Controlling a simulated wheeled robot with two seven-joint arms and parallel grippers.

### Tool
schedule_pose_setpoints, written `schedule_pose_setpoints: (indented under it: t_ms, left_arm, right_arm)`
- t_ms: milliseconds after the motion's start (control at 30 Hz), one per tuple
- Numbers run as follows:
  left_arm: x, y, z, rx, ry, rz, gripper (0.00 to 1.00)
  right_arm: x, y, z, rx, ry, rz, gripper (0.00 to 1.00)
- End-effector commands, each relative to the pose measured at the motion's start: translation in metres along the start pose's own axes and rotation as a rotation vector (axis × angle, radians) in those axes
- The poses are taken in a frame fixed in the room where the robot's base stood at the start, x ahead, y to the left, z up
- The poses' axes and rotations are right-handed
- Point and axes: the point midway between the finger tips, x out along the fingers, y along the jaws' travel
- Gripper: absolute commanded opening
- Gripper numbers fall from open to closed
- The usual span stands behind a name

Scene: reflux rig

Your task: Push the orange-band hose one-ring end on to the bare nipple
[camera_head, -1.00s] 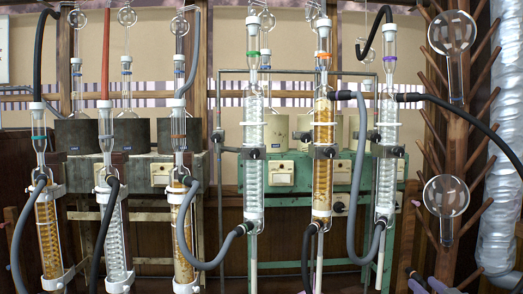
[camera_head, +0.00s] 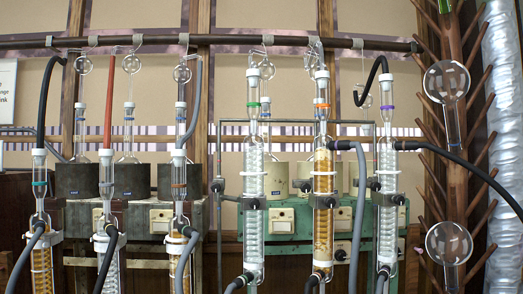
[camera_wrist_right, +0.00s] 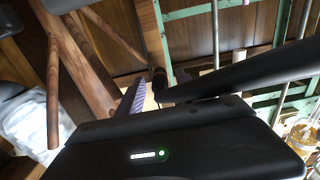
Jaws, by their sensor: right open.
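The orange-band condenser (camera_head: 323,165) stands upright in the middle of the head view, packed with amber filling. A grey hose (camera_head: 359,190) runs from its upper right side and hangs down. I cannot make out a one-ring hose end or tell which nipple is bare. My right gripper (camera_wrist_right: 146,94) shows in the right wrist view as a black body with a purple ridged pad. It is open, with no hose visibly held. My left gripper is not in view.
The green-band condenser (camera_head: 253,170) and purple-band condenser (camera_head: 387,170) flank it closely. A black hose (camera_head: 460,160) stretches right from the purple-band one. A wooden peg rack (camera_head: 452,110) with round flasks and a silver duct (camera_head: 502,150) stand at the right.

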Motion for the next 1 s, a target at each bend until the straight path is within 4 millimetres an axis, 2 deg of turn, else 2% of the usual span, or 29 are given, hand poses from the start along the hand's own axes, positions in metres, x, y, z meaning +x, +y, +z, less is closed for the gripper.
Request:
schedule_pose_setpoints:
  t_ms: [967, 1000]
  left_arm:
    - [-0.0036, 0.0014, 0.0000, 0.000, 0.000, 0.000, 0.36]
    - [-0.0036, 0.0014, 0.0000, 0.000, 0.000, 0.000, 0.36]
  right_arm:
    - [0.0000, -0.0001, 0.0002, 0.000, 0.000, 0.000, 0.43]
    - [0.0000, -0.0001, 0.0001, 0.000, 0.000, 0.000, 0.39]
